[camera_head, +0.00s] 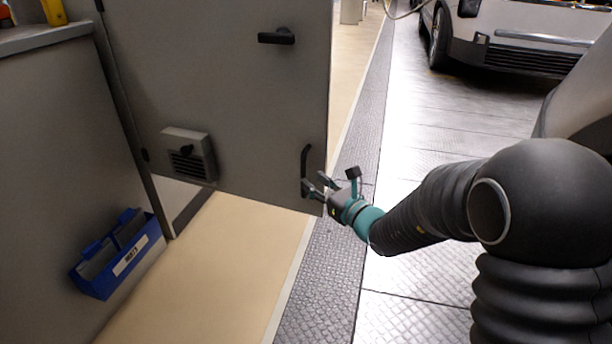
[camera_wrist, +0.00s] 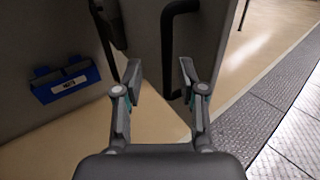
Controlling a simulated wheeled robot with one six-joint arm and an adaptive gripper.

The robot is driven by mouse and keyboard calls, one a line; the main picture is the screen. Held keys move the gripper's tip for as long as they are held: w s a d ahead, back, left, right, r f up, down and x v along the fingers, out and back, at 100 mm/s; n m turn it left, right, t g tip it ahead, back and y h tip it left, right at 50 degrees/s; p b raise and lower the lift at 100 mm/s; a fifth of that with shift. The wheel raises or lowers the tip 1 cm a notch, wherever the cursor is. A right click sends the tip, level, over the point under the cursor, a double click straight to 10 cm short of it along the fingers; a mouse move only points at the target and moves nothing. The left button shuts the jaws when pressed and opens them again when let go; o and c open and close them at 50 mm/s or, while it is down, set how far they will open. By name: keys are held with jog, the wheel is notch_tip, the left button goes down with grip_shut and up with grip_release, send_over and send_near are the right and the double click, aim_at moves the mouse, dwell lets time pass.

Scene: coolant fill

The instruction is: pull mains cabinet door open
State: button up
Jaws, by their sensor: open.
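The grey mains cabinet door (camera_head: 235,100) stands swung out at an angle from the grey cabinet at the left in the head view. A dark vertical bar handle (camera_head: 305,160) sits near its lower free edge. A black lever (camera_head: 276,37) is higher up. My gripper (camera_head: 317,184) is at the lower end of the bar handle, close to the door's edge. In the wrist view, my gripper (camera_wrist: 160,76) has its fingers spread apart, and the handle (camera_wrist: 168,50) shows beyond them, toward the right finger. I cannot tell whether a finger touches it.
A blue labelled bin (camera_head: 120,255) hangs on the grey cabinet side (camera_head: 60,160). A vented box (camera_head: 188,155) sits on the door. A pale car (camera_head: 520,40) stands at the upper right. Tan floor (camera_head: 215,260) and metal plate floor (camera_head: 420,300) are clear.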

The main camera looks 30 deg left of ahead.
jog(key=v, duration=0.6)
dwell(0.4)
